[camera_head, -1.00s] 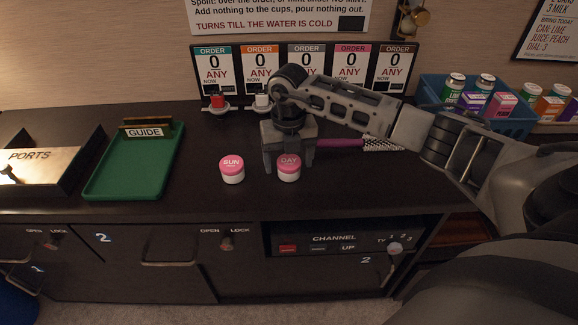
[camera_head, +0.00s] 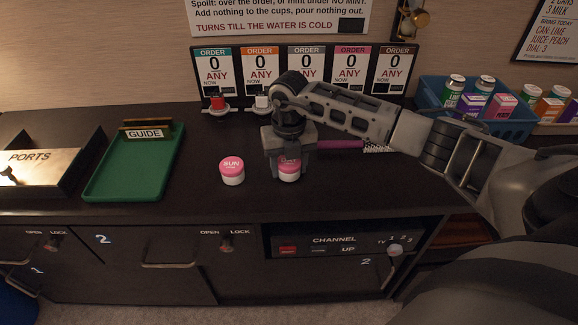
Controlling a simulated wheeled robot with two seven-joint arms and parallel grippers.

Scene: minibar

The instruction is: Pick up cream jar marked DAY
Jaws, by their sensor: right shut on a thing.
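The cream jar marked DAY (camera_head: 289,175), white with a pink lid, stands upright on the dark counter. My right gripper (camera_head: 290,168) comes down over it from above and is shut on it, with the fingers at its sides. The gripper partly hides the lid and its lettering. A similar jar marked SUN (camera_head: 232,171) stands on the counter to the left, apart from the gripper. My left gripper is not in view.
A green tray (camera_head: 133,187) with a GUIDE sign lies at the left beside the PORTS box (camera_head: 40,168). A purple-handled brush (camera_head: 340,145) lies behind the gripper. A blue crate (camera_head: 430,92) with bottles and cartons stands at the back right. The counter between tray and SUN jar is clear.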

